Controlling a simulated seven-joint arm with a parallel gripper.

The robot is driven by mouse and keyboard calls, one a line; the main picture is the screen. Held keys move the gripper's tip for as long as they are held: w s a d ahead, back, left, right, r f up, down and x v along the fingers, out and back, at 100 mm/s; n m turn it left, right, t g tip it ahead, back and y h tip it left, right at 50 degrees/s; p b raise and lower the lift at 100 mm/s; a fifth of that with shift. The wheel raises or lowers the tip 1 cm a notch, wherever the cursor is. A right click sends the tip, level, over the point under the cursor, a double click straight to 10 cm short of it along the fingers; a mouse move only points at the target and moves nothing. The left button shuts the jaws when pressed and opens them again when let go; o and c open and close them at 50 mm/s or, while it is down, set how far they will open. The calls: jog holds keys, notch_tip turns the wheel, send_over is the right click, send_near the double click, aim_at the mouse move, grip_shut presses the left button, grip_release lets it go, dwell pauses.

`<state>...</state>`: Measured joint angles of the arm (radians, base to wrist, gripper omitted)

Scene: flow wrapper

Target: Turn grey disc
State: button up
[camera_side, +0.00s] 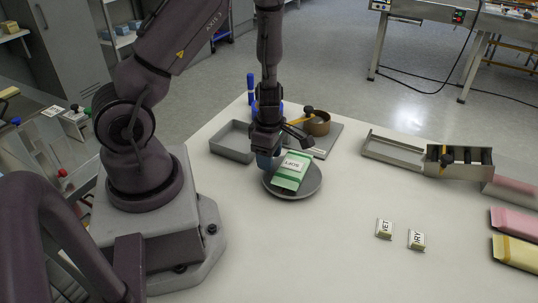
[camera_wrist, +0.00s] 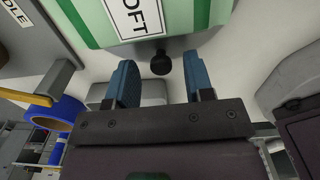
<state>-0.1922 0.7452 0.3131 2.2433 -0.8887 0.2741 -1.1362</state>
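The grey disc (camera_side: 311,186) lies flat on the white table. A green packet (camera_side: 290,173) with a white label lies on it, and the packet also shows at the top of the wrist view (camera_wrist: 190,38). My gripper (camera_side: 266,164) points down at the disc's left rear edge, beside the packet. In the wrist view its two blue fingers (camera_wrist: 160,75) stand apart. A small dark knob (camera_wrist: 161,63) shows in line with the gap between them; I cannot tell whether the fingers touch it. The side view hides the knob behind the gripper.
A grey tray (camera_side: 232,153) stands close at the left. A brown round container (camera_side: 317,125) and an orange-yellow bar are behind. A metal slotted rack (camera_side: 460,174) is at the right. Two small labelled blocks (camera_side: 384,229) lie in front, with pink and yellow packets (camera_side: 515,252) at the right edge.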

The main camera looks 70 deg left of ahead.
notch_tip(320, 180, up, 13)
dwell(0.6)
jog(key=s+d+r+m+t, duration=0.2)
jog(key=d+r+m, duration=0.5)
jog(key=m, duration=0.7)
jog(key=s+d+r+m+t, duration=0.3)
jog(key=s+d+r+m, duration=0.2)
jog(key=r+m, duration=0.6)
jog(key=shift+d+r+m+t, duration=0.15)
jog(key=shift+d+m+t, duration=0.15)
jog(key=shift+d+m, duration=0.95)
